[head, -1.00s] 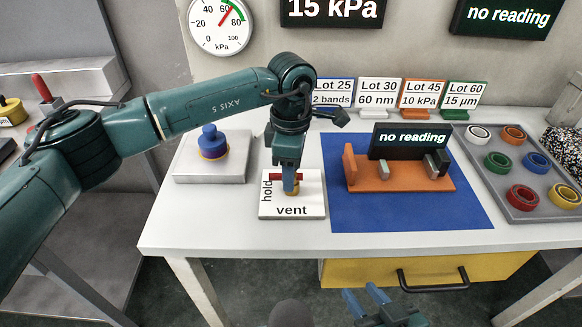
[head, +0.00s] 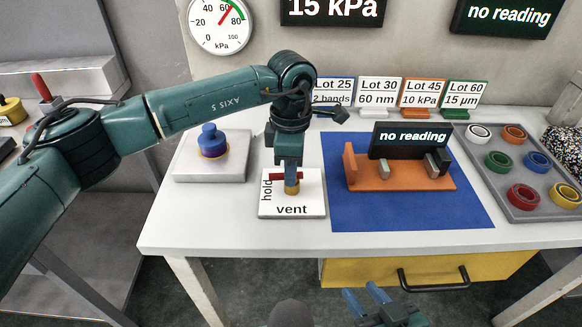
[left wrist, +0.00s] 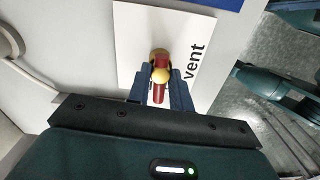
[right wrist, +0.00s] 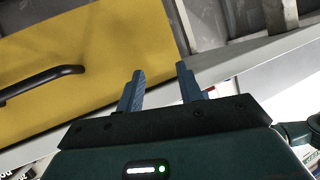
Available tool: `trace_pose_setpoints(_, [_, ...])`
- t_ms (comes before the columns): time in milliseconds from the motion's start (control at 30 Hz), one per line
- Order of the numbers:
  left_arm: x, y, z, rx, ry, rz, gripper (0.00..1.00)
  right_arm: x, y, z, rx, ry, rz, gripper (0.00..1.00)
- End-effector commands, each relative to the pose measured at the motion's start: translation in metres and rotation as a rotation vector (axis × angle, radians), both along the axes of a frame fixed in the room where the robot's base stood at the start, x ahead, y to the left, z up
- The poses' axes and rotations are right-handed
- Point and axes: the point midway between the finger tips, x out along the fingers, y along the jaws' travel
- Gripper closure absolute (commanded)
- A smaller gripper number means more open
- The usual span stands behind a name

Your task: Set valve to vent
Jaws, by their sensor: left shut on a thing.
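The valve is a white plate (head: 310,203) marked "hold" at its left side and "vent" along its front edge. A red handle (head: 274,177) on a brass-coloured hub (head: 291,188) lies across the plate, with its visible end towards the "hold" side. My left gripper (head: 290,180) points down over the valve and is shut on the handle. In the left wrist view the red handle (left wrist: 159,94) runs between the fingers, beside the word "vent". My right gripper (right wrist: 160,76) is open and empty, in front of the table by the yellow drawer (right wrist: 110,60).
A blue knob (head: 209,138) stands on a grey block left of the valve. Right of it are a blue mat (head: 400,215), an orange fixture (head: 400,180) and a tray of rings (head: 515,203). The dial gauge (head: 220,25) points near 60; a wall display (head: 333,10) reads 15 kPa.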

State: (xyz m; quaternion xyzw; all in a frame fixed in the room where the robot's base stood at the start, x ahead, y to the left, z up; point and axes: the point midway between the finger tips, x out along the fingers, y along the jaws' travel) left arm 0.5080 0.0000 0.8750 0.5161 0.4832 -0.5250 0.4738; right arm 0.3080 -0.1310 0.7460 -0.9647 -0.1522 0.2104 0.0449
Motion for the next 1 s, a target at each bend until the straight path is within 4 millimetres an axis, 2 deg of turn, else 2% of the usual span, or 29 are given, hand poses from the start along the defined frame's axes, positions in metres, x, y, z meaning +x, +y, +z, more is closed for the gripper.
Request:
trace_pose_setpoints(267, [0.0, 0.0, -0.001, 0.0, -0.002, 0.207, 1.0, 0.001, -0.004, 0.002, -0.002, -0.031, -0.01, 0.64])
trace_pose_setpoints(1000, [-0.001, 0.0, 0.0, 0.0, -0.001, 0.909, 1.0, -0.007, -0.011, 0.008, -0.01, -0.093, -0.021, 0.64])
